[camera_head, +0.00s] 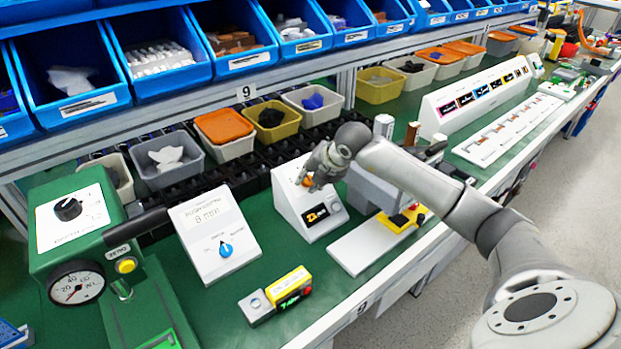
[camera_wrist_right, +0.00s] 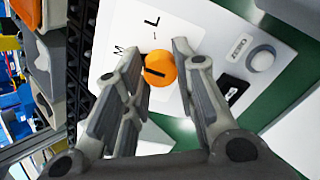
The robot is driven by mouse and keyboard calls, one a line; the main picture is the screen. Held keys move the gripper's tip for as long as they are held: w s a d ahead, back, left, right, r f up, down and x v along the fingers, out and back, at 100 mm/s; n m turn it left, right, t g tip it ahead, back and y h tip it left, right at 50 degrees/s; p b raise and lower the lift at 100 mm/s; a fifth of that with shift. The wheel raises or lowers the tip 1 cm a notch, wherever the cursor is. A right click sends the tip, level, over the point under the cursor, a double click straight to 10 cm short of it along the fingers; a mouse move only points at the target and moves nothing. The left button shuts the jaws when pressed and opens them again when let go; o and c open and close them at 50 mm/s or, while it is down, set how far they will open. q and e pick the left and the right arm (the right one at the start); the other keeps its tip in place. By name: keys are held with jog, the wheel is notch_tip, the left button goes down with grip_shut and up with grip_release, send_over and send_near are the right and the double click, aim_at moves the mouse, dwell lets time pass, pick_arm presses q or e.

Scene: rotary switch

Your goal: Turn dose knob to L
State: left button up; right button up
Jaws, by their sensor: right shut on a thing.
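The orange dose knob (camera_head: 307,181) is on a white sloped box (camera_head: 296,200) with a small display, in the middle of the head view. In the right wrist view the knob (camera_wrist_right: 160,69) carries a dark bar that lies nearly level in the picture. The letter L (camera_wrist_right: 152,20) is printed above the knob and the letter M (camera_wrist_right: 118,50) to its upper left. My right gripper (camera_head: 316,179) is at the knob; its fingers (camera_wrist_right: 160,76) are shut on it, one on each side. My left gripper is not in view.
Left of the box stands a white timer unit with a blue knob (camera_head: 226,249). A green press with a gauge (camera_head: 76,285) is at far left. A small yellow-topped device (camera_head: 288,286) lies in front. A white plate with a yellow block (camera_head: 398,220) is at right. Bins line the back.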

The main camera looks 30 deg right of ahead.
jog(key=shift+f+m, duration=0.2)
jog(key=shift+m, duration=0.1)
jog(key=shift+m+b, duration=0.65)
jog(key=shift+m, duration=0.25)
jog(key=m+b, duration=0.1)
jog(key=m, duration=0.1)
jog(key=shift+m, duration=0.3)
jog(key=m, duration=0.3)
jog(key=shift+y, duration=0.3)
jog(key=shift+m, duration=1.8)
